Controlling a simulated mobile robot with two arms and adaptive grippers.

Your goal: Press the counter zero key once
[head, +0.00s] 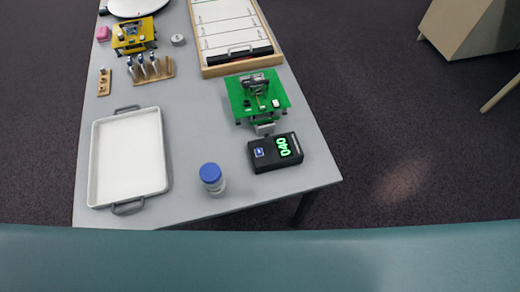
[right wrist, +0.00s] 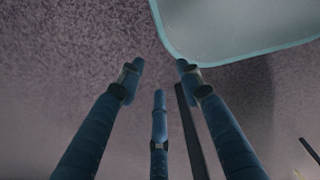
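The counter (head: 275,167) is a black box lying near the front right corner of the grey table. Its green lit display (head: 283,146) reads 040, turned sideways in the picture. A small blue-and-white key (head: 259,153) sits on its top, left of the display. My right gripper (right wrist: 159,80) shows in the right wrist view with its blue fingers spread apart and nothing between them. It is away from the counter, with dark carpet behind it. Neither gripper shows in the head view.
On the table (head: 205,122), a green stand (head: 240,104) is just behind the counter. A blue-capped jar (head: 211,175) stands to its left, and a white tray (head: 128,155) lies farther left. A wooden-framed board (head: 222,27) is behind. Table space between tray and counter is partly clear.

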